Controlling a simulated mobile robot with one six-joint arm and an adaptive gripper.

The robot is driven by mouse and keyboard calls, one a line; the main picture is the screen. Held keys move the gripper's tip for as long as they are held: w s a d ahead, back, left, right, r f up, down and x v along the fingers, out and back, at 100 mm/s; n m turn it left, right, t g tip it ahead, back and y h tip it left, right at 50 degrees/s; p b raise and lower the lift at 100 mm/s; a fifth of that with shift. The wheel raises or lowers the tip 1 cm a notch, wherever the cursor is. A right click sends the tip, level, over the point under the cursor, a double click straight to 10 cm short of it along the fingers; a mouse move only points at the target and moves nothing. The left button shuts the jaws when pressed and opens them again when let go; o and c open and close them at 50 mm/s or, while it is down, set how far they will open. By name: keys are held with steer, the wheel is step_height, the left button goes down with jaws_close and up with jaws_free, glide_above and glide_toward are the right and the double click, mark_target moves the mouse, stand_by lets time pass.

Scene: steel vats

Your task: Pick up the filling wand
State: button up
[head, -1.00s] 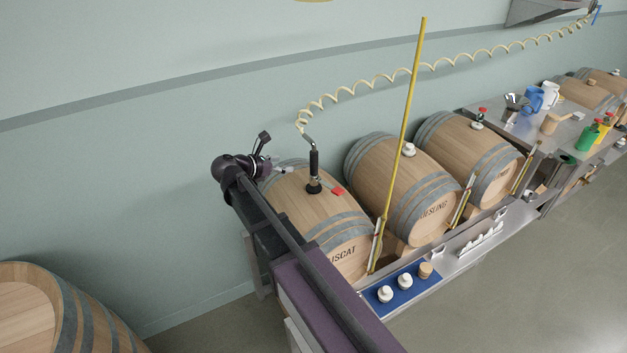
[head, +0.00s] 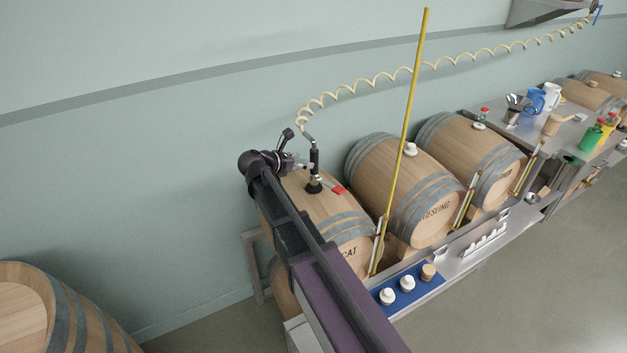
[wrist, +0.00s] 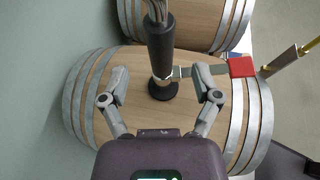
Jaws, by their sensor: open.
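The filling wand (head: 315,163) stands upright on top of the Muscat barrel (head: 335,215), with a black grip, a black round foot and a red-tipped lever (head: 337,190). The coiled cream hose (head: 400,75) runs from its top to the upper right. In the wrist view the wand (wrist: 160,45) rises between and beyond the fingertips, and its red lever end (wrist: 242,67) lies to the right. My gripper (head: 305,165) is close to the wand on its left. In the wrist view my gripper (wrist: 160,97) is open, its fingers on either side of the wand's foot, not closed on it.
The Riesling barrel (head: 400,180) and another barrel (head: 470,150) stand to the right. A tall yellow pole (head: 408,130) rises in front of the barrels. A blue mat (head: 412,293) with white bungs lies at the front. A loose barrel (head: 40,310) is at lower left.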

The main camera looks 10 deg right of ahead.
mark_target(311, 161)
steer(key=b+x, duration=0.2)
steer(key=x, duration=0.2)
steer(key=shift+f, duration=0.2)
steer(key=shift+w+d+f, duration=0.1)
steer(key=shift+w+d, duration=0.15)
steer(key=shift+d, duration=0.3)
steer(key=shift+a, duration=0.1)
jaws_close()
